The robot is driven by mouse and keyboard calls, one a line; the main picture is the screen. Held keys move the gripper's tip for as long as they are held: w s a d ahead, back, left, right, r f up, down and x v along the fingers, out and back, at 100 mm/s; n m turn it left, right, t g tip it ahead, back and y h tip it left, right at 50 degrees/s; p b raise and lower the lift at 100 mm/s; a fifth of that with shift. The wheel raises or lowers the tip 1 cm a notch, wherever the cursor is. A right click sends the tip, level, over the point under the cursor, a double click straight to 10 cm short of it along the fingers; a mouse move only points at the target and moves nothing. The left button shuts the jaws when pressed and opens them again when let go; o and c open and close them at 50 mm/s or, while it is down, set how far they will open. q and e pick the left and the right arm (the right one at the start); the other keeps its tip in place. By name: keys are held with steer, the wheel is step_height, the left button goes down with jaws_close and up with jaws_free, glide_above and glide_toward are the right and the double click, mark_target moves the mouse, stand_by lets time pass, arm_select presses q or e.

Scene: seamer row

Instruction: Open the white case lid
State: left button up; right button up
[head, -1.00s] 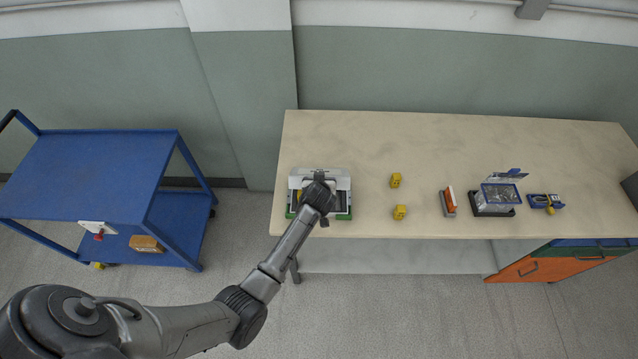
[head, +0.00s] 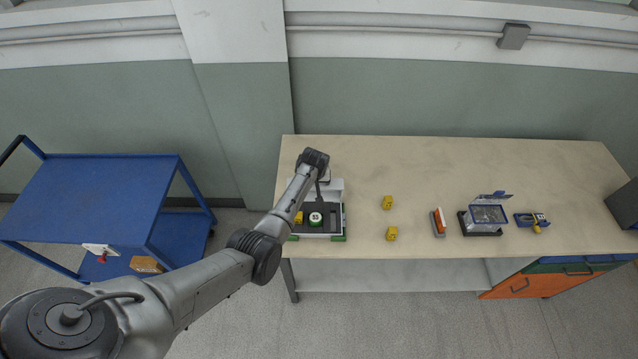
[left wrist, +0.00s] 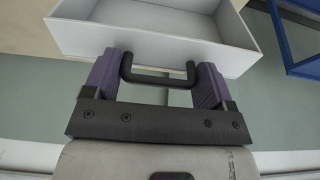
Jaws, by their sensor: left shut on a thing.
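The white case (head: 342,214) sits at the left end of the bench, with green corners on its front edge. Its lid (head: 337,187) is raised at the back, so the dark interior shows, with a green-and-white round item (head: 315,219) and a yellow block (head: 299,217) inside. In the left wrist view the pale lid (left wrist: 150,35) has a black bar handle (left wrist: 160,78). My left gripper (left wrist: 157,75) is shut on this handle, one purple-padded finger at each end. In the head view my wrist hides most of the gripper. My right gripper is not seen.
Two yellow blocks (head: 388,202) (head: 391,233), an orange-and-grey item (head: 438,222), a clear bin on a black base (head: 487,216) and a blue item (head: 532,220) stand to the right. A blue cart (head: 100,185) stands left. The bench's back strip is clear.

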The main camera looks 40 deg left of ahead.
arm_select(q)
steer(key=shift+w+a, duration=0.15)
steer(key=o, duration=1)
steer(key=shift+r, duration=0.15)
steer(key=shift+r, duration=0.25)
steer(key=v, duration=1.3)
